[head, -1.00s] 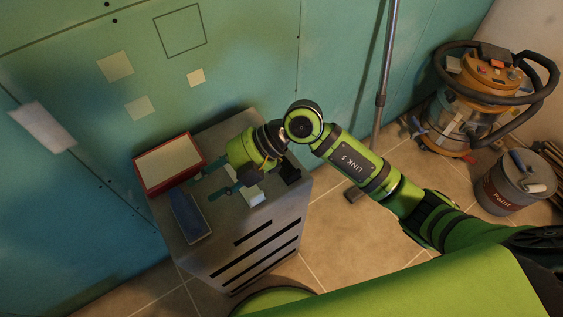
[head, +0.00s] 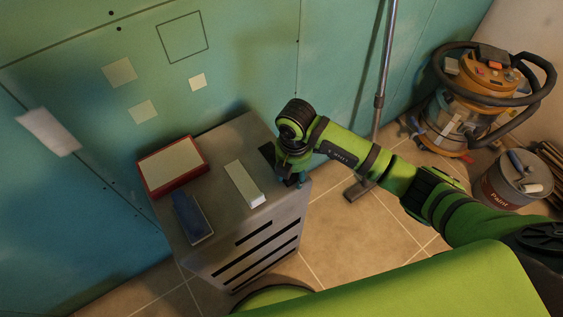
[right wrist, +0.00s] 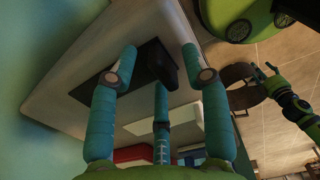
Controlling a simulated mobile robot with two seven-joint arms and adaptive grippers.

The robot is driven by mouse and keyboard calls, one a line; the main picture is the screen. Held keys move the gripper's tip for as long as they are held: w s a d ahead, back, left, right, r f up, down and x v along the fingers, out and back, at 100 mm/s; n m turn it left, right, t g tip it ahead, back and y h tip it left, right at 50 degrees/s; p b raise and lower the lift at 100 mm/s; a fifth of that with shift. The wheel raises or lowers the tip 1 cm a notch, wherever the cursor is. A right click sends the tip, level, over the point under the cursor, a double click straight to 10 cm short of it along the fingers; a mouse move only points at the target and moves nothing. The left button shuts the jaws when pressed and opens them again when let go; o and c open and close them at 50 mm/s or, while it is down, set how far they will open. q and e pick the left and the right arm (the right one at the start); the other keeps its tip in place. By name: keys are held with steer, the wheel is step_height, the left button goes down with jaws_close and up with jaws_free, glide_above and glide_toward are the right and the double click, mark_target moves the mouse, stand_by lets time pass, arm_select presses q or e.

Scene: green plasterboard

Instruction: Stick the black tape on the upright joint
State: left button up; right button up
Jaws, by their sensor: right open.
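The black tape (head: 267,153) lies at the right back edge of the grey cabinet top, partly hidden by my right gripper in the head view. In the right wrist view the black tape (right wrist: 95,84) is a dark flat piece with a raised dark block at one end. My right gripper (head: 297,181) points down at the tape, fingers open; its fingers (right wrist: 160,62) stand spread around the raised block, and contact cannot be told. An upright joint (head: 299,62) runs down the green wall behind the cabinet.
The cabinet top (head: 226,141) also holds a red-edged box (head: 172,167), a blue flat object (head: 192,216) and a pale strip (head: 244,183). A metal pole (head: 384,75) leans right of the joint. A vacuum (head: 475,95) and paint bucket (head: 517,182) stand on the floor.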

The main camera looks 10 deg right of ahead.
steer(key=shift+f, duration=0.25)
steer(key=c, duration=0.9)
steer(key=shift+c, duration=0.3)
